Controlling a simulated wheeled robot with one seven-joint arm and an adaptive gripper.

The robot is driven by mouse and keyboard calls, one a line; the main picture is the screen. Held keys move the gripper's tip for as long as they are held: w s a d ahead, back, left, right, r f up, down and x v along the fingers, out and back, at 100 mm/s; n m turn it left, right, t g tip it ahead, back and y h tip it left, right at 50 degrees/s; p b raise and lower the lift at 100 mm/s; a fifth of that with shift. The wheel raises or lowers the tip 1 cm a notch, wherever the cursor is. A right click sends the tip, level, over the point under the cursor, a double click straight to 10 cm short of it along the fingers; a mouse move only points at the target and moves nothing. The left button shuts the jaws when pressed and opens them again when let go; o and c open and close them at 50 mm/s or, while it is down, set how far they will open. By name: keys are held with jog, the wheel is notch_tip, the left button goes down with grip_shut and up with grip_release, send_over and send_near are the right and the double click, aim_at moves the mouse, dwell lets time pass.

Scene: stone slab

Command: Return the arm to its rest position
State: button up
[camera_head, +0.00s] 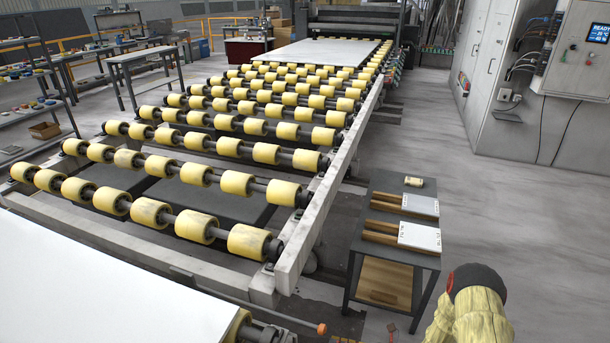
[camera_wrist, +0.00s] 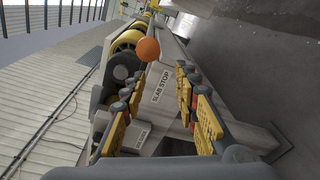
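My gripper (camera_wrist: 157,92) shows in the wrist view with its two yellow-padded fingers spread apart. No object is held between them. Beyond the fingers is a grey frame part labelled SLAB STOP (camera_wrist: 160,88), with an orange ball knob (camera_wrist: 148,50) above it in the picture. In the head view, part of my arm (camera_head: 470,310), tan with a dark, red-rimmed end, shows at the lower right. My gripper is outside the head view.
A roller conveyor (camera_head: 290,258) with yellow rollers runs into the distance. A white slab (camera_head: 90,285) lies at the lower left, with an orange knob (camera_head: 322,329) near it. A dark cart (camera_head: 368,246) holds white blocks beside the conveyor. Open floor (camera_head: 520,210) lies to the right, before grey cabinets (camera_head: 485,60).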

jog(key=s+a+n+g+h, duration=0.1)
jog(key=s+n+g, duration=0.5)
jog(key=s+n, duration=0.35)
jog(key=s+d+r+n+g+h, duration=0.4)
jog(key=s+r+n+h, duration=0.2)
jog(key=r+n, duration=0.45)
jog(key=s+d+r+n+t+h, duration=0.2)
jog(key=d+r+n+h, duration=0.15)
jog(key=r+n, duration=0.35)
jog(key=s+d+r+n+t+h, duration=0.1)
jog(key=d+r+n+t+h, duration=0.2)
jog(key=r, duration=0.7)
jog(key=s+a+r+n+t+h, duration=0.1)
jog(key=s+r+n+t, duration=0.1)
jog(key=r, duration=0.6)
jog(key=s+a+r+n+t+h, duration=0.1)
jog(key=s+r+n+t+h, duration=0.1)
jog(key=r, duration=0.6)
jog(key=shift+n+t+p, duration=0.3)
jog(key=shift+t+p, duration=0.05)
jog(key=shift+t, duration=0.45)
jog(key=shift+a+r, duration=0.1)
